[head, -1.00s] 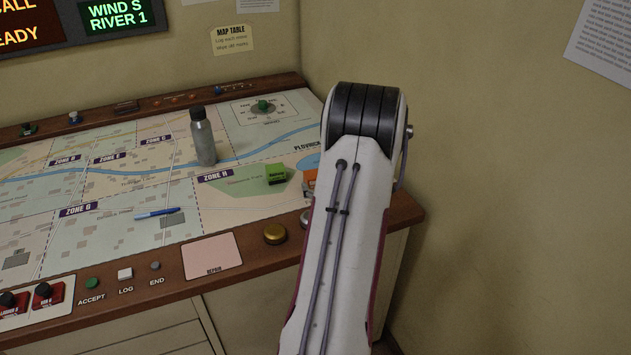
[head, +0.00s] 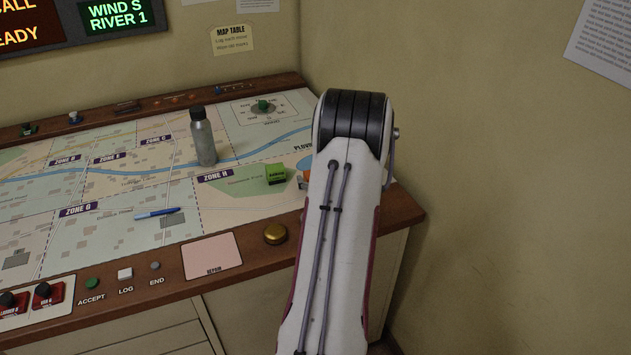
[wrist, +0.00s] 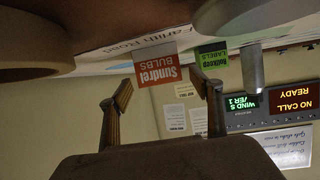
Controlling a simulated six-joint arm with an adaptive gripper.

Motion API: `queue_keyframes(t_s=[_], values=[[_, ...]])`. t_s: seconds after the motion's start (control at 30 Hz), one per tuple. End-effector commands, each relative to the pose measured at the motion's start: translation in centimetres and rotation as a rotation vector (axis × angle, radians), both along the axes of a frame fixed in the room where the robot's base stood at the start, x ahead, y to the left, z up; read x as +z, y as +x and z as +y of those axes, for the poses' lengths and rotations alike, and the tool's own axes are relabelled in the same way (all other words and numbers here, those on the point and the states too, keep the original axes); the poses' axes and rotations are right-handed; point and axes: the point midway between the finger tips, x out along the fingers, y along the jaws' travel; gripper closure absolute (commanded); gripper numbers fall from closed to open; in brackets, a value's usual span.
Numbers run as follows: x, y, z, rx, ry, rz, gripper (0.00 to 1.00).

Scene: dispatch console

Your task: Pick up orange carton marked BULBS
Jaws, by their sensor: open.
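The orange carton marked BULBS (wrist: 157,68) shows upside down in the wrist view, upright lettering facing my gripper. In the head view only a sliver of the orange carton (head: 302,181) shows, beside my arm, which hides the rest. My gripper (wrist: 164,84) is open and empty, its two fingers apart on either side of the carton's face in the wrist view. The carton appears beyond the fingertips; I see no contact. My gripper is hidden behind my arm in the head view.
A green carton (head: 275,174) stands close to the left of the orange one; it also shows in the wrist view (wrist: 212,58). A grey bottle (head: 203,138) and a blue pen (head: 157,212) are farther left. A brass button (head: 275,234) sits on the front edge.

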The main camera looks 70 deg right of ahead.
Motion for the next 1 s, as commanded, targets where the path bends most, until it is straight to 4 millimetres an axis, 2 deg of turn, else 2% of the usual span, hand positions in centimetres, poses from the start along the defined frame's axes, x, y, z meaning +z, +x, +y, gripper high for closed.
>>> queue_keyframes(t_s=[0.3,0.87,0.9,1.0], values=[[-0.8,1.6,-1.8,0.0,0.001,0.001,0.36],[-0.9,1.7,-2.0,0.0,0.0,0.0,0.36],[-0.9,1.7,-2.0,0.0,0.0,0.0,0.39],[-0.9,1.7,-2.0,0.0,0.001,0.001,0.65]])
